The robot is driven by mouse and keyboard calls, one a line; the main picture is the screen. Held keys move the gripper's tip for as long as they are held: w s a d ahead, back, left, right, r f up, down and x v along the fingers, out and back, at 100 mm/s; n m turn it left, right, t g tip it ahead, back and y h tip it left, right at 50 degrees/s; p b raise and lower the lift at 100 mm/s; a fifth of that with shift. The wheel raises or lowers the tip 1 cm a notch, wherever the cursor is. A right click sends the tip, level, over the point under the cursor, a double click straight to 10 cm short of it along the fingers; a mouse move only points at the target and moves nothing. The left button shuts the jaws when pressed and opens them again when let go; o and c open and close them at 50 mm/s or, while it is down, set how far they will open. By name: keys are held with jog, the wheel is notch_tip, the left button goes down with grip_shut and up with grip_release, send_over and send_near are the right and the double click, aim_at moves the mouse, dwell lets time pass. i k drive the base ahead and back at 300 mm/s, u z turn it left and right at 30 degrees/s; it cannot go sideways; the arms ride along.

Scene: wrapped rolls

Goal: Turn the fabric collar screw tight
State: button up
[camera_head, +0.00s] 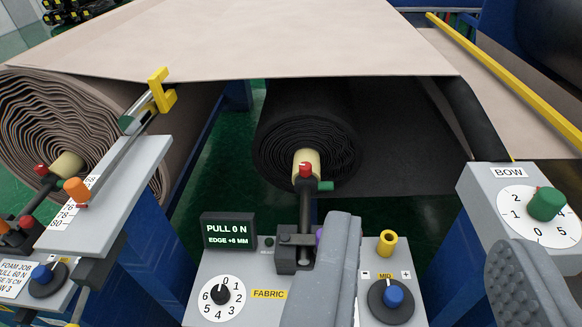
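The black fabric roll (285,130) hangs in the middle, with a cream core (305,160) at its near end. A small red screw-like knob (305,170) sits at the core's end, above a dark shaft; I take it for the collar screw, but its tightness cannot be told. A green stub (326,186) points right beside it. A purple knob (319,238) by the shaft's bracket is mostly hidden behind my left finger. My gripper (430,240) is open, its grey fingers wide apart over the front panel, nearer than the roll end, with nothing seen between the tips.
The FABRIC panel carries a display (228,234) reading PULL 0 N, a numbered dial (221,296), a yellow peg (387,243) and a blue knob (393,296). The BOW box (495,182) with a green knob (546,204) stands right. Another roll (50,130) and orange knob (77,190) are left.

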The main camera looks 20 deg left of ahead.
aim_at(304, 167)
jog(key=u, duration=0.1)
jog(key=i, duration=1)
jog(key=z, duration=0.1)
